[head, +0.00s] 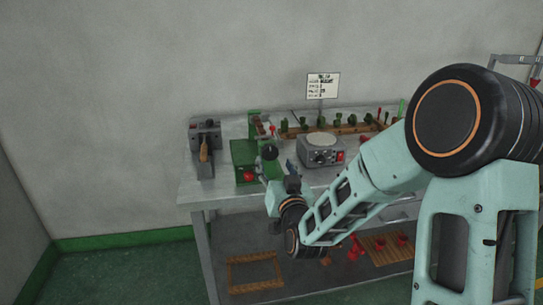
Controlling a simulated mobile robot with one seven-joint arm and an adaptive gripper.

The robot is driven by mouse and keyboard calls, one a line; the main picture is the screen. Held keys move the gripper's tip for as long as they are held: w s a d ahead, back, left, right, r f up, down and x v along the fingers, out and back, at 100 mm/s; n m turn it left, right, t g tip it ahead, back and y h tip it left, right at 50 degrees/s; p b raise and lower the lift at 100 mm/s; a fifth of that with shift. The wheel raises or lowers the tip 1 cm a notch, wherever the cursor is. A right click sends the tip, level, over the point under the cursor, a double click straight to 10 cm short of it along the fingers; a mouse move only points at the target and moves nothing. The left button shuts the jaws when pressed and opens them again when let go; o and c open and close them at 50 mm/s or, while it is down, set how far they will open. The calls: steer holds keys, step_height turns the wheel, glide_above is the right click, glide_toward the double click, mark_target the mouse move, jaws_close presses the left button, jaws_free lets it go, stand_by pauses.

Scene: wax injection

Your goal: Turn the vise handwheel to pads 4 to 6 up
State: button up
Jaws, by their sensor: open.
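A green bench device (243,153), which looks like the vise, stands on the left half of the workbench. A round dark part (269,152) at its right side may be its handwheel. A small red knob (248,176) shows at its front. Pad numbers cannot be read at this size. My gripper (291,184) is at the bench's front edge, to the right of and nearer than the green device. It looks open and empty, apart from the dark part in the picture. My wrist hides part of the gripper and the bench edge.
A grey device with a wooden handle (205,143) stands at the bench's left end. A grey hot-plate-like unit (320,150) is right of the vise. A wooden rack (345,129) with green pieces runs behind, near a sign (322,86). Wooden trays (255,287) lie on the lower shelf.

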mark_target(270, 154)
steer(key=shift+x, duration=3.1)
steer(key=shift+f, duration=0.1)
steer(key=shift+c, duration=0.6)
steer(key=c, duration=1)
